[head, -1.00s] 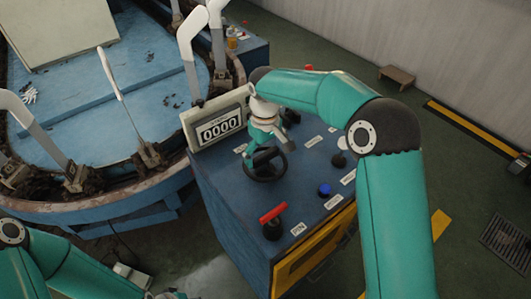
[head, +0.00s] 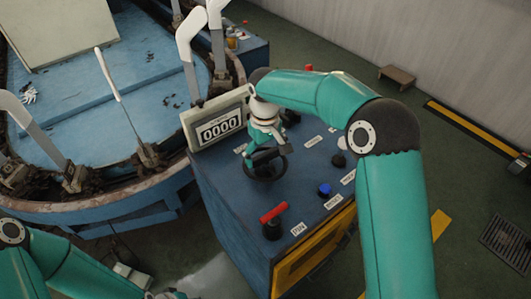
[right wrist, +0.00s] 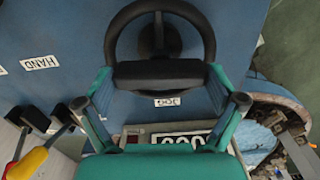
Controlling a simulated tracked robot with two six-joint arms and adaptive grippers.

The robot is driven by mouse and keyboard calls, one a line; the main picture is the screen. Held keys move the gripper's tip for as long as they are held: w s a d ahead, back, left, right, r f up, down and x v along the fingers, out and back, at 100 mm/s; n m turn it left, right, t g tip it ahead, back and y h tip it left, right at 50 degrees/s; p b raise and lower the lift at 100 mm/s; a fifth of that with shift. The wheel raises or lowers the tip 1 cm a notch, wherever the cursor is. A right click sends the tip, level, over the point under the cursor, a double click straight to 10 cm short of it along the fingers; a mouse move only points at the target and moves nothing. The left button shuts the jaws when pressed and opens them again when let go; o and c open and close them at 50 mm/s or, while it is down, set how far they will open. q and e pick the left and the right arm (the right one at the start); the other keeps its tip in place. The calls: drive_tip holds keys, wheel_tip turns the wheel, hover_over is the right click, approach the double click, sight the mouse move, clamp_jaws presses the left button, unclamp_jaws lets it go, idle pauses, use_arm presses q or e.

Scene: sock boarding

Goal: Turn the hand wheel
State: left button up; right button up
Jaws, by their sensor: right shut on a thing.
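The black hand wheel (head: 268,172) sits on top of the blue control console. My right gripper (head: 267,155) reaches down onto the wheel's far part and is shut on its rim. In the right wrist view, the hand wheel (right wrist: 206,35) shows as a black ring with a central hub. The near part of its rim lies between the two fingers of my right gripper (right wrist: 160,88). My left arm shows at the lower left of the head view, but its fingers are out of frame.
A counter display (head: 220,128) reading 0000 stands left of the wheel. A red-handled lever (head: 273,213) and a blue button (head: 325,190) are on the console (head: 228,205) nearby. A round blue-bedded machine (head: 90,115) stands left.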

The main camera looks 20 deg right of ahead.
sight(265, 153)
drive_tip(key=m, duration=0.5)
drive_tip(key=shift+w+m, duration=0.1)
drive_tip(key=shift+m, duration=0.2)
drive_tip(key=m, duration=0.5)
drive_tip(key=shift+r+b, duration=0.1)
drive_tip(key=shift+b, duration=0.3)
drive_tip(key=o, duration=0.7)
drive_tip(key=shift+o, duration=0.4)
wheel_tip(265, 153, up, 12)
